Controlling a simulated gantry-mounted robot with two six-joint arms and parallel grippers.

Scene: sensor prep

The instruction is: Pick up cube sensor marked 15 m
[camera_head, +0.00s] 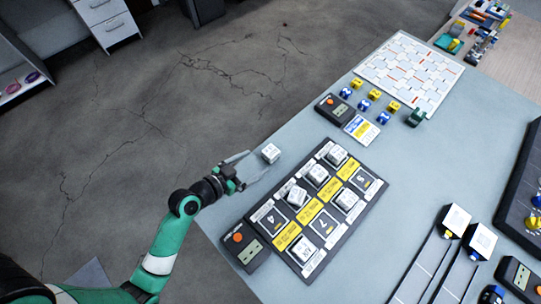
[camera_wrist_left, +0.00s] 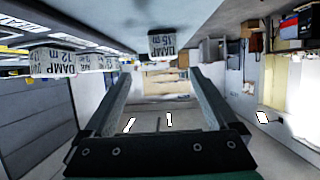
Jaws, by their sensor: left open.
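The white cube sensor marked 15 m (camera_wrist_left: 162,45) shows at the top centre of the left wrist view, its label also reading DAMP. In the head view a lone white cube (camera_head: 270,153) sits near the table's left edge, outside the tray. My left gripper (camera_head: 250,167) is open and empty, close to this cube, with its fingers pointing toward it. In the left wrist view the two fingers (camera_wrist_left: 160,80) are spread apart, and the cube appears beyond and between their tips, not gripped. My right gripper is in neither view.
A dark tray (camera_head: 302,276) with yellow labels holds several white cubes just right of the gripper. A box with a red button (camera_head: 238,238) stands by its near corner. A cube marked 12 m (camera_wrist_left: 52,62) shows at left in the wrist view. Bare table (camera_head: 400,175) lies right of the tray.

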